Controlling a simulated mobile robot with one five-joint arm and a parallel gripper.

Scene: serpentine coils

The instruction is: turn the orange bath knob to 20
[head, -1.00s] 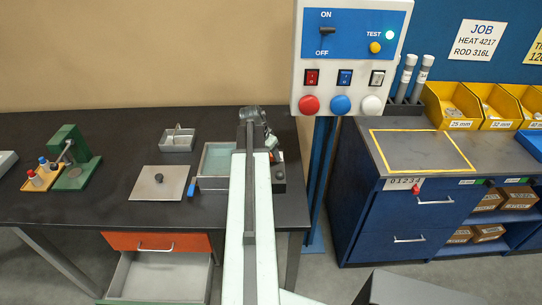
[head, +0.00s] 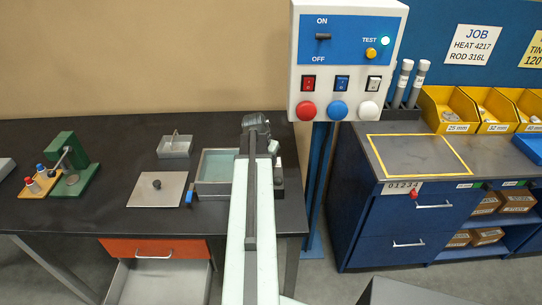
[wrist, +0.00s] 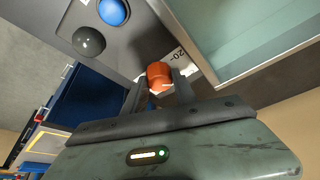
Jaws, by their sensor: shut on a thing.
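The orange bath knob (wrist: 158,74) shows in the wrist view with a pale mark on its face. My gripper (wrist: 158,86) is shut on it, one finger on each side. A white scale label reading 20 (wrist: 182,58) lies beside the knob, partly hidden by a finger. I cannot tell exactly where the knob's mark points on the scale. The bath (head: 217,166), a grey tank with teal liquid, stands on the dark bench in the head view; its wall also shows in the wrist view (wrist: 222,80). My arm hides the knob in the head view.
A blue button (wrist: 112,11) and a dark round knob (wrist: 89,41) sit near the orange knob. The switch panel (head: 346,60) stands behind on the right.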

